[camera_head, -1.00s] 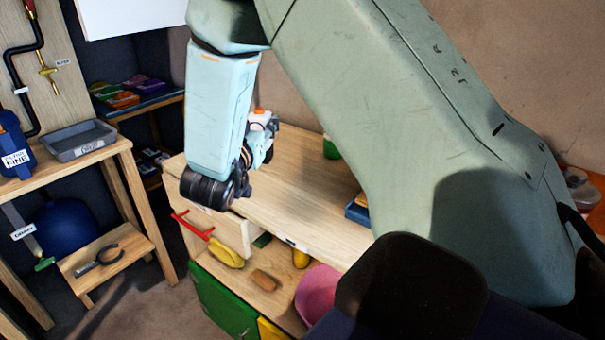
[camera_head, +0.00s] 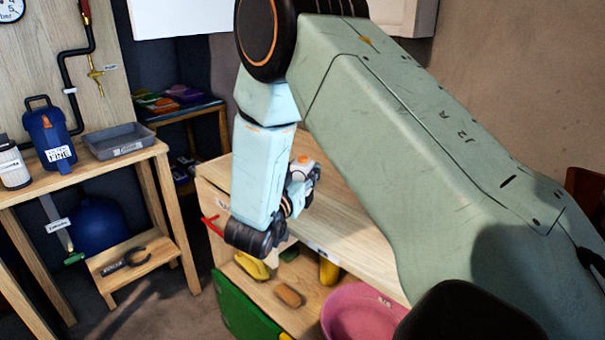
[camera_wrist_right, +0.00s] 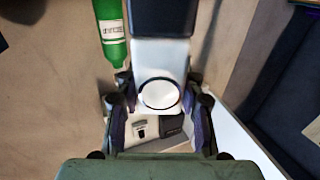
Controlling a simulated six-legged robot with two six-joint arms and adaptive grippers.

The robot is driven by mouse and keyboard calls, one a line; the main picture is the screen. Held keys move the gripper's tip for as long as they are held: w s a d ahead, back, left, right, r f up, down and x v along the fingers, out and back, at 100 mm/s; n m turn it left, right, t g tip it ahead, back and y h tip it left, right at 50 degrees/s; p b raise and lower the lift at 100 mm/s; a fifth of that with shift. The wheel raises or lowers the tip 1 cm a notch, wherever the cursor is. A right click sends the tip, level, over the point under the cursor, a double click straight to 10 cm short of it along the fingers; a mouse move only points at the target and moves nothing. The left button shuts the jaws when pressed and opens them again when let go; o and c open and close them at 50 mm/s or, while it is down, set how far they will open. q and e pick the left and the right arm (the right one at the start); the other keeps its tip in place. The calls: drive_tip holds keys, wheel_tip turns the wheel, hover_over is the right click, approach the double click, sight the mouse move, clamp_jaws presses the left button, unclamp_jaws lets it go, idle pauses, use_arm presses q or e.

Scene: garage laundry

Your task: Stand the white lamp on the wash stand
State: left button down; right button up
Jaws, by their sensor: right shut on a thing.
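In the right wrist view, a white thing that looks like the white lamp (camera_wrist_right: 160,58) sits between the fingers of my right gripper (camera_wrist_right: 160,130). It has a pale round face and a dark block at its upper end. My right gripper is shut on it. In the head view my right wrist (camera_head: 258,180) hangs at the near left end of a wooden stand (camera_head: 345,215), which may be the wash stand; the fingers and most of the lamp are hidden there. My left gripper is not in view.
A green bottle (camera_wrist_right: 112,35) shows close to the gripper in the wrist view. A workbench at left carries a blue canister (camera_head: 50,135) and grey tray (camera_head: 117,141).

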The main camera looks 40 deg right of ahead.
drive_tip(key=shift+d, duration=0.2)
drive_tip(key=shift+s+a, duration=0.2)
drive_tip(key=shift+a, duration=0.05)
drive_tip(key=o, duration=0.8)
drive_tip(key=shift+f, duration=0.1)
drive_tip(key=shift+o, duration=1.4)
drive_tip(key=shift+w+d+f, duration=0.15)
drive_tip(key=shift+w, duration=0.05)
drive_tip(key=shift+o, duration=0.8)
drive_tip(key=shift+s, duration=0.15)
